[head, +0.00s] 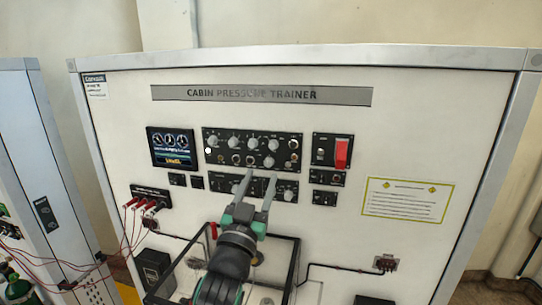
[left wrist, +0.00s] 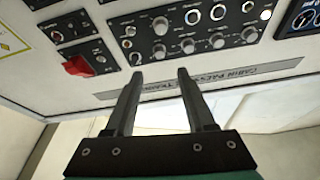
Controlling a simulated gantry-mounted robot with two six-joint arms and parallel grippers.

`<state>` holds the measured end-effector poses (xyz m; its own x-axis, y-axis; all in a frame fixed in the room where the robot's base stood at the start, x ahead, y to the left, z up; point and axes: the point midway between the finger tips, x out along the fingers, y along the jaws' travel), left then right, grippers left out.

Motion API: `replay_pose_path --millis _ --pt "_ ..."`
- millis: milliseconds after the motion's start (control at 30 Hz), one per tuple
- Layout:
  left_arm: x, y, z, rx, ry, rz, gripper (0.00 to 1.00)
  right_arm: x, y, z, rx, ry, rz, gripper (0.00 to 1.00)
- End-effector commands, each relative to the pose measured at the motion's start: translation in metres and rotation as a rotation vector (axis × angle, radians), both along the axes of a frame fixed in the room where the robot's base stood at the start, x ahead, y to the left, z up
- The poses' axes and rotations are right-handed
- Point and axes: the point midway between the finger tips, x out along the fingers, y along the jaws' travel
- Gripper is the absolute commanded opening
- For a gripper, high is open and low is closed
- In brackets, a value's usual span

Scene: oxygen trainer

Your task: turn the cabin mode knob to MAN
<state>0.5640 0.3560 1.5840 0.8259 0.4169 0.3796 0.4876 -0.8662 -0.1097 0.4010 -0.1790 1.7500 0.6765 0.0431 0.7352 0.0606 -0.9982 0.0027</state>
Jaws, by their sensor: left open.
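The black control panel (head: 252,149) on the trainer carries several grey knobs in rows; it also shows upside down in the left wrist view (left wrist: 174,32). The labels are too small to read, so I cannot tell which knob is the cabin mode knob or where it points. A lower black panel (head: 288,201) has more knobs, partly hidden by my gripper. My left gripper (head: 262,176) is open and empty, its fingers pointing up the board in front of the lower panel. In the left wrist view its fingertips (left wrist: 160,74) stand apart with no knob between them.
A red switch (head: 342,153) sits right of the upper panel, and a small display (head: 172,147) sits left of it. Red leads (head: 142,205) hang at the left. A dark-framed box (head: 293,262) stands low behind my arm. The board's right side is mostly clear around a yellow-bordered notice (head: 407,200).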

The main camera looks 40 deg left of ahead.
Motion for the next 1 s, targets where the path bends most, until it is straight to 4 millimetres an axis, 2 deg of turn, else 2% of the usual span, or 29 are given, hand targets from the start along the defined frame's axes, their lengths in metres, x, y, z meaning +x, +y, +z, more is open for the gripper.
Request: replay_pose_path --millis 200,400,600,833,867,1000 --pt "0.040 0.021 0.021 -0.001 0.001 0.001 0.55 0.000 0.000 0.012 0.000 0.000 0.000 0.50" --pt "0.067 0.034 0.032 0.000 0.000 0.001 0.55 0.000 0.000 0.015 0.000 0.001 0.000 0.50" --pt "0.077 0.039 0.036 -0.001 -0.001 -0.002 0.55 0.000 0.000 0.015 0.000 0.001 0.000 0.50" --pt "0.078 0.039 0.036 -0.001 -0.001 -0.002 0.55 0.000 0.000 0.015 0.000 0.001 0.000 0.50" --pt "0.078 0.039 0.036 -0.001 -0.001 -0.002 0.53 0.000 0.000 0.015 0.000 0.001 0.000 0.50" --pt "0.078 0.039 0.036 -0.001 -0.001 -0.002 0.28 0.000 0.000 0.015 0.000 0.001 0.000 0.50"
